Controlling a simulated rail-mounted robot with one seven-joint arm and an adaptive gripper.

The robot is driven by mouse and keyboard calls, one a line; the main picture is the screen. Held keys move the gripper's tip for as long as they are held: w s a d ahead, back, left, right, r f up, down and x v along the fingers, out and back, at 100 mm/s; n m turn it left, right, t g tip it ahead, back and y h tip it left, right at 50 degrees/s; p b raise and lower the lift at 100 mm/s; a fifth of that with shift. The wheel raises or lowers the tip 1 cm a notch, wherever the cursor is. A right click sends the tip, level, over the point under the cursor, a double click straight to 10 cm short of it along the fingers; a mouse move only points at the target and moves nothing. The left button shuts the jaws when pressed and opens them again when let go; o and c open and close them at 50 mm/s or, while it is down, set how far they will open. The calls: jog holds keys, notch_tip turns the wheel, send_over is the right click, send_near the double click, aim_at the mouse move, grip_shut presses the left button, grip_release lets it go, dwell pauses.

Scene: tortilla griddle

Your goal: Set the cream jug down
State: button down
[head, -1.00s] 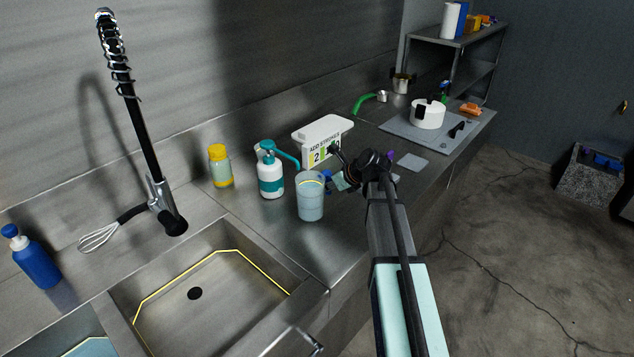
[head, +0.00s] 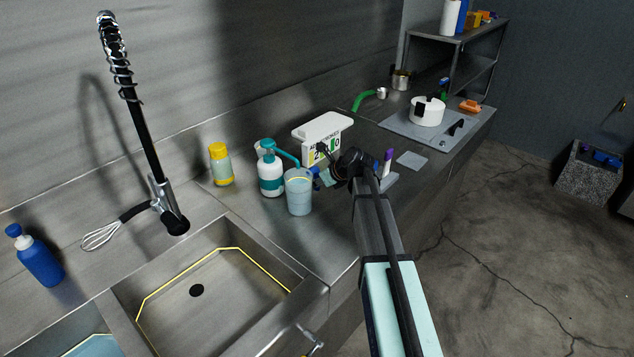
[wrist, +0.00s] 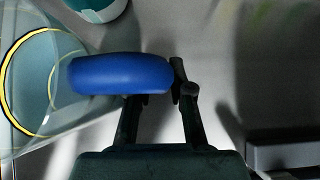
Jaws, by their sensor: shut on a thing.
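The cream jug (head: 299,194) is a clear, bluish vessel with a yellow line near its rim and a blue handle. My gripper (head: 325,175) is shut on the blue handle (wrist: 118,74), seen close up in the wrist view. The jug's clear body (wrist: 40,105) fills the left of that view. In the head view it stands roughly upright over the steel counter (head: 300,243), just right of the teal and white pump bottle. I cannot tell whether its base touches the counter. My arm partly hides the area right of the jug.
The pump bottle (head: 270,172) is very close to the jug's left, with a yellow-capped jar (head: 220,165) beyond. A white sign box (head: 322,135) stands behind my gripper. The sink (head: 215,285) opens at front left. Bare counter lies in front of the jug.

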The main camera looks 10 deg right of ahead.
jog(key=c, duration=1)
grip_release()
jog(key=shift+c, duration=0.2)
jog(key=shift+r, duration=0.1)
jog(key=b+v, duration=0.2)
jog(key=v, duration=1)
jog(key=shift+s, duration=0.1)
